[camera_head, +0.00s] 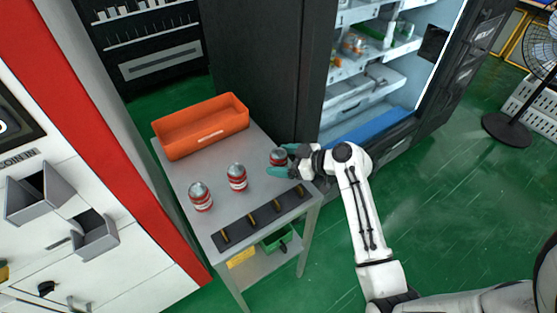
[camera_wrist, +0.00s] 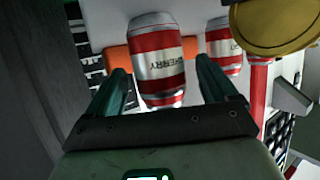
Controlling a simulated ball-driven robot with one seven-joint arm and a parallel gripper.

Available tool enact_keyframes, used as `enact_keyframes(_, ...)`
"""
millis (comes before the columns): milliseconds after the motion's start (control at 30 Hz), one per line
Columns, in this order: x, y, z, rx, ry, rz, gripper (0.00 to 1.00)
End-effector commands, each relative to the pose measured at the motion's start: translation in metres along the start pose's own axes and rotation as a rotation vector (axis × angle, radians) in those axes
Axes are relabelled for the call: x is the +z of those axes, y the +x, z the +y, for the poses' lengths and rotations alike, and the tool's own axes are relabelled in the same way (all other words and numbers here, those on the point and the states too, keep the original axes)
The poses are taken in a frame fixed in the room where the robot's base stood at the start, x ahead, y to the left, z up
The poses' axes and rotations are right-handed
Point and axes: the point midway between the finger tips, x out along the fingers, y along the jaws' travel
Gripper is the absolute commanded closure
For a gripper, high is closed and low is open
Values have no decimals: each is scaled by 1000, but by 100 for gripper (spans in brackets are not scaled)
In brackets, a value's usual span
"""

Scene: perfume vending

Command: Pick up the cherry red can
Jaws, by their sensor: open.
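Three red and silver cans stand upright on the grey table. The right one, the cherry red can (camera_head: 278,157), has my gripper (camera_head: 283,160) at its right side, with the teal fingers reaching along it. In the wrist view, this can (camera_wrist: 157,58) lies between the two fingers of my gripper (camera_wrist: 163,70) and shows the word CHERRY. The fingers are open, with gaps visible beside the can. The middle can (camera_head: 237,177) and the left can (camera_head: 201,196) stand apart from my gripper. A second can (camera_wrist: 223,50) shows partly behind the right finger.
An orange bin (camera_head: 182,142) sits on the back of the table (camera_head: 219,205). A dark strip (camera_head: 236,233) with several brass-coloured pieces lies along the front edge. An open lit cabinet (camera_head: 340,112) stands behind on the right. A red and white machine (camera_head: 125,150) is on the left.

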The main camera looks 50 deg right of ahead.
Motion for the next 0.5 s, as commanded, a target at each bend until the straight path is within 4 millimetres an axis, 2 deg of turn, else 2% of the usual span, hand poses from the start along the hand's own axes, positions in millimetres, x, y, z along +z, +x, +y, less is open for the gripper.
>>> enact_keyframes(133,0,12,0,0,-1,0,14)
enact_keyframes(367,0,14,0,0,-1,0,14)
enact_keyframes(500,0,13,0,0,-1,0,27)
